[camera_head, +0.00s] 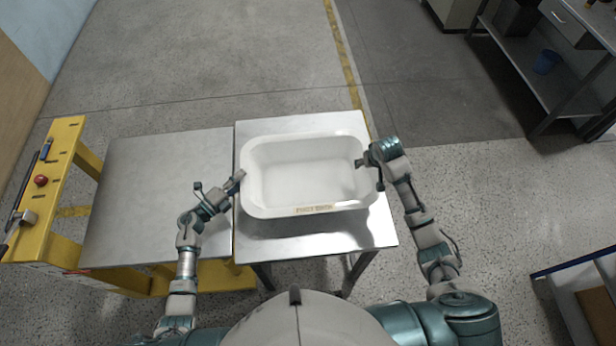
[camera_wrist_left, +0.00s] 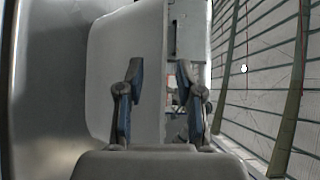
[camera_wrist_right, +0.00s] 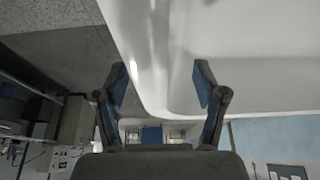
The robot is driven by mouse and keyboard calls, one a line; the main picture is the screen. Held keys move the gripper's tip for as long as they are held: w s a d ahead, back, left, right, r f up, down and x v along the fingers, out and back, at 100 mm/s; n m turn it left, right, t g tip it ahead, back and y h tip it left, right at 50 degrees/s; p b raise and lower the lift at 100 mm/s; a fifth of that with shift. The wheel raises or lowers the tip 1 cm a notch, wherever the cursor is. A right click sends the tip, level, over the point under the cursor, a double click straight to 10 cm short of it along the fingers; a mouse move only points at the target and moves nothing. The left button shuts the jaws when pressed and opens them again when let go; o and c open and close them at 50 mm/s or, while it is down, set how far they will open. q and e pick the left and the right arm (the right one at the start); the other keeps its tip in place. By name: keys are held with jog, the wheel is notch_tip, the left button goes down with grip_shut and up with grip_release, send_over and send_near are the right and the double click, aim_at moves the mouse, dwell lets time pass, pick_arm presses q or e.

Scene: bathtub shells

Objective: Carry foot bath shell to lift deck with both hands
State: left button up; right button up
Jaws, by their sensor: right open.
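The foot bath shell (camera_head: 305,207) is a white, open, rounded rectangular tub, upright on the right-hand metal table. The lift deck (camera_head: 155,190) is the bare metal plate to its left, with a yellow frame. My left gripper (camera_head: 240,177) is at the shell's left rim; in the left wrist view its fingers (camera_wrist_left: 160,95) are apart, with the shell's edge (camera_wrist_left: 150,40) between them. My right gripper (camera_head: 366,161) is at the shell's right rim. In the right wrist view its fingers (camera_wrist_right: 162,88) are apart around the white rim (camera_wrist_right: 155,60). Contact is unclear in both.
The metal table (camera_head: 320,238) stands beside the lift deck with a narrow seam between. A yellow control post (camera_head: 50,190) with a red button (camera_head: 41,181) stands at the deck's left. A shelf rack (camera_head: 550,85) is at the upper right. The floor beyond the tables is clear.

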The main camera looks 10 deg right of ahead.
pick_arm(q)
jog(key=shift+w+d, duration=0.1)
jog(key=shift+d, duration=0.05)
pick_arm(e)
jog(key=shift+f, duration=0.15)
pick_arm(q)
jog(key=shift+d, duration=0.1)
jog(key=shift+c, duration=0.2)
pick_arm(e)
jog(key=shift+d, duration=0.2)
jog(key=shift+c, duration=0.3)
pick_arm(q)
jog(key=shift+d, duration=0.15)
jog(key=c, duration=0.4)
pick_arm(e)
jog(key=shift+d, duration=0.1)
jog(key=c, duration=0.4)
pick_arm(q)
grip_shut()
pick_arm(e)
jog(key=shift+d+f, duration=0.1)
jog(key=c, duration=0.4)
grip_shut()
pick_arm(q)
jog(key=shift+r, duration=0.1)
pick_arm(e)
jog(key=shift+a, duration=0.2)
